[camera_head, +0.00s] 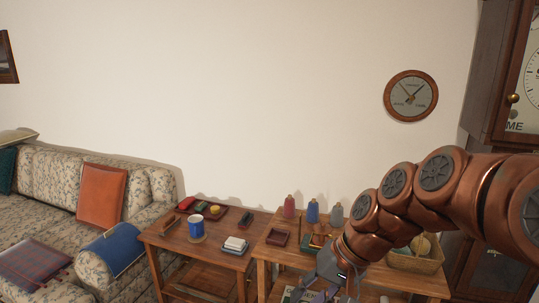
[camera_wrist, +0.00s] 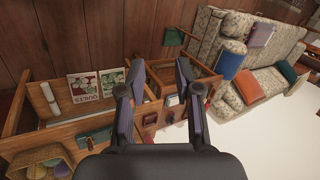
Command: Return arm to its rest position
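My copper arm reaches in from the right edge of the head view and bends down over the right wooden table (camera_head: 262,252). My gripper (camera_wrist: 160,75) shows in the wrist view with its two dark fingers spread apart and nothing held between them. In the head view my gripper (camera_head: 338,275) hangs at the end of the arm, in front of the right table, and its fingertips are partly cut off by the lower edge. My arm hides part of that table.
Bottles (camera_head: 312,211) and a wicker basket (camera_head: 418,262) stand on the right table. A blue mug (camera_head: 196,228) stands on the left table (camera_head: 160,238). A floral sofa (camera_head: 60,180) is at left and a tall clock cabinet (camera_head: 497,75) at right.

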